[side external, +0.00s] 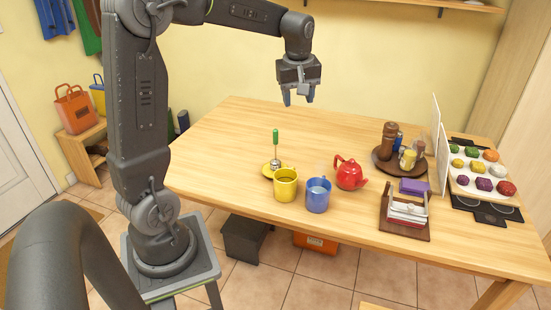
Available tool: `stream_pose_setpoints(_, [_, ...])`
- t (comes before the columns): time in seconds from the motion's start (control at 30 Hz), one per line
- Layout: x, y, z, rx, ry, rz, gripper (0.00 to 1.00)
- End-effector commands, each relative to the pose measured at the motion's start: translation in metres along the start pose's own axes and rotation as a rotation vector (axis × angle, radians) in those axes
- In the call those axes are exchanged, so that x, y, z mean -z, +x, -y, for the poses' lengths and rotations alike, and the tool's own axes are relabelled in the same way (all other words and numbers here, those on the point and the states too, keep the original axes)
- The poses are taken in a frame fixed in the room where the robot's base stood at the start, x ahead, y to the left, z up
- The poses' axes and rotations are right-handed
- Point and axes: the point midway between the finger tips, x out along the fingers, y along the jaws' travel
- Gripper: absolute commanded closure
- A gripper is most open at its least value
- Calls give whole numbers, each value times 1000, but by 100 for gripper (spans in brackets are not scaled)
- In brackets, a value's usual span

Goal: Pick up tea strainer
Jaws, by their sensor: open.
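The tea strainer (276,148) has a green handle pointing up and a small metal end.
A blue mug (317,197) and red teapot (350,173) stand right of the yellow mug. Further right are a round tray (380,166) with jars, a purple box (414,187), a wooden holder (404,229) and an upright board (438,150). The table's left part is clear.

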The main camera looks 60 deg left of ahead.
Motion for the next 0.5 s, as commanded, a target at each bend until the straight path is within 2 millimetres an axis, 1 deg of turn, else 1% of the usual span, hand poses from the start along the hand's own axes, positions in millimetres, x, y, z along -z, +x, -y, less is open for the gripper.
stream_pose_setpoints(0.03, [27,19,-2,41,-115,9,51])
stream_pose_setpoints(0.1, [57,40,-2,83,-264,13,51])
stream_pose_setpoints(0.2, [94,69,3,136,-448,13,51])
stream_pose_setpoints(0.3, [119,91,9,174,-582,10,51])
stream_pose_setpoints(0.33, [124,96,11,183,-612,10,51])
stream_pose_setpoints(0.4, [133,104,14,197,-662,8,51])
stream_pose_setpoints(0.5, [138,113,17,207,-694,7,51])
